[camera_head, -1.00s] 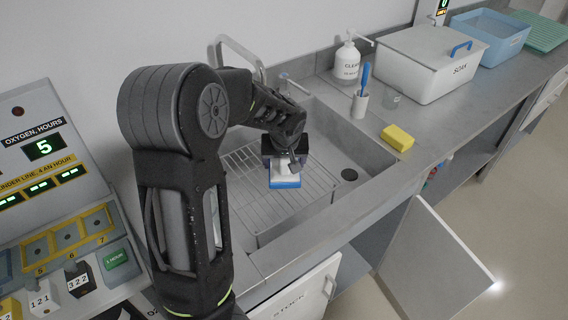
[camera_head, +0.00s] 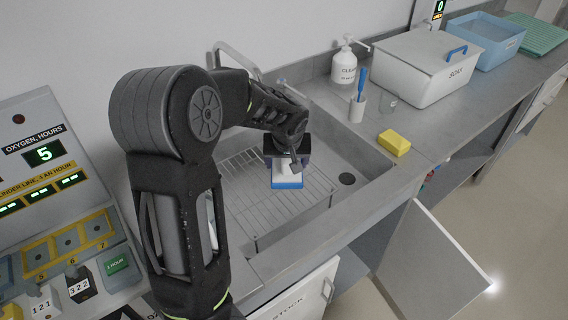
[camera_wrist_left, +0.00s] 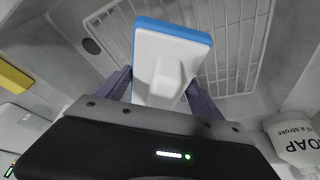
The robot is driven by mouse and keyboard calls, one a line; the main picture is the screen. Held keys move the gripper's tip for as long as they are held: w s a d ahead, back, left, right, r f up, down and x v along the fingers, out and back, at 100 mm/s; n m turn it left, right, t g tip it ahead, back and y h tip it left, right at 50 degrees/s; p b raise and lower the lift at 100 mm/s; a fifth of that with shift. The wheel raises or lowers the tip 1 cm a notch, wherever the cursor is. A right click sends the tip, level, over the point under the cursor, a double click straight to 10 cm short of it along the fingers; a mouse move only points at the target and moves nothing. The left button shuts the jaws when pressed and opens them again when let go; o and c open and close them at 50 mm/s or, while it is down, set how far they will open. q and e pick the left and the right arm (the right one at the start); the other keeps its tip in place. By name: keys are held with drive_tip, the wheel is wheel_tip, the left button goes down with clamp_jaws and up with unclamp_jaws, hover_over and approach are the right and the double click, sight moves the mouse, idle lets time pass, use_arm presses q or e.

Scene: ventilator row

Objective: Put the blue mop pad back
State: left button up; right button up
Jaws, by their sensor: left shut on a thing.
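The blue mop pad (camera_head: 287,183) has a white back and a blue edge. My left gripper (camera_head: 287,160) is shut on its white back and holds it over the sink (camera_head: 330,150), above the wire rack (camera_head: 255,190). In the left wrist view the mop pad (camera_wrist_left: 172,60) sits between the fingers of my left gripper (camera_wrist_left: 160,92), its blue side facing away from me. Whether the pad touches the rack is hard to tell. My right gripper is not in view.
A yellow sponge (camera_head: 394,142), a cup with a blue brush (camera_head: 358,107), a soap bottle (camera_head: 344,66) and a white SOAK bin (camera_head: 425,70) stand around the sink. A cabinet door (camera_head: 430,265) hangs open below the counter. The oxygen panel (camera_head: 45,150) is at left.

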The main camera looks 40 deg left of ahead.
use_arm(q)
drive_tip(key=d+m+h, duration=0.1)
drive_tip(key=d+m, duration=0.1)
drive_tip(key=d, duration=0.5)
drive_tip(key=w+d+r+m+h, duration=0.1)
drive_tip(key=d+m, duration=0.2)
drive_tip(key=d, duration=0.4)
drive_tip(key=w+d+m+t, duration=0.1)
drive_tip(key=d+m, duration=0.1)
drive_tip(key=d, duration=0.5)
drive_tip(key=shift+d+r+m+h, duration=0.15)
drive_tip(key=shift+r+m+h, duration=0.15)
drive_tip(key=shift+m+h, duration=0.1)
